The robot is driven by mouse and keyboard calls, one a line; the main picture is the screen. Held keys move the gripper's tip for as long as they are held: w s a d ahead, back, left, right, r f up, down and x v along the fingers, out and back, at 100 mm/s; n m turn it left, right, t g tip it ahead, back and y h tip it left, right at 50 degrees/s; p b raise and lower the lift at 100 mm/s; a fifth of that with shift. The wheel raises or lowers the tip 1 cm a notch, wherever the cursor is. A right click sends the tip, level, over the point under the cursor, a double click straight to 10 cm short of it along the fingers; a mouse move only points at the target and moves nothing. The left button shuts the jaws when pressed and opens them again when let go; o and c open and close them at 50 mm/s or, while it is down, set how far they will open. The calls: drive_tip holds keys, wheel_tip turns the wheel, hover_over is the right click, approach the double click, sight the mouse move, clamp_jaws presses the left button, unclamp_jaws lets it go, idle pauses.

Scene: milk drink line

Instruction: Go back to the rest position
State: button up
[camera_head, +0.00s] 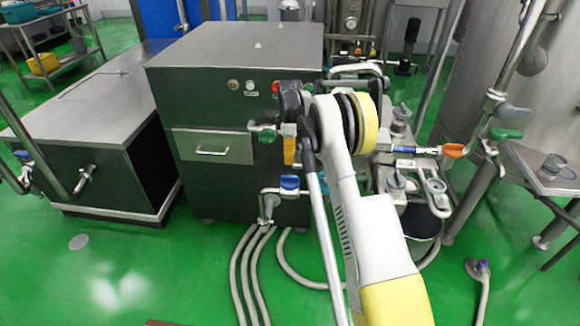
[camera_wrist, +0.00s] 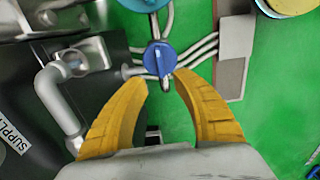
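My gripper (camera_wrist: 161,82) shows two yellow fingers in the wrist view, spread apart with nothing held between them. A blue valve handle (camera_wrist: 161,59) lies just beyond the fingertips, in line with the gap; whether a fingertip touches it I cannot tell. In the head view my arm reaches forward to the dark cabinet, and a yellow part of my gripper (camera_head: 289,151) shows below the wrist. The blue valve handle (camera_head: 289,182) is below it on the cabinet's front pipe. Most of the gripper is hidden by my arm there.
The dark cabinet (camera_head: 215,95) has a steel top and a drawer. A green-handled valve (camera_head: 266,129) is close to my wrist. An orange-handled valve (camera_head: 453,150) and a large tank (camera_head: 490,80) stand at right. Hoses (camera_head: 252,270) cross the green floor. Floor at left front is clear.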

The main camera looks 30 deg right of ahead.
drive_tip(key=shift+r, duration=0.55)
drive_tip(key=s+a+r+m+t, duration=0.1)
drive_tip(key=s+a+r+m, duration=0.1)
drive_tip(key=s+a+r, duration=0.4)
drive_tip(key=s+a+r+m+t, duration=0.15)
drive_tip(key=s+r, duration=0.25)
drive_tip(key=r, duration=0.4)
drive_tip(key=s+a+r+m+t, duration=0.1)
drive_tip(key=s+a+r+m, duration=0.1)
drive_tip(key=s+a+r, duration=0.45)
drive_tip(key=s+a+f+m+t, duration=0.1)
drive_tip(key=s+a+m+t, duration=0.1)
drive_tip(key=s, duration=0.9)
drive_tip(key=s+a+m+t, duration=0.1)
drive_tip(key=s+a+m, duration=0.3)
drive_tip(key=s, duration=0.7)
drive_tip(key=shift+a+f+t, duration=0.35)
drive_tip(key=shift+a, duration=0.35)
drive_tip(key=shift+s, duration=0.1)
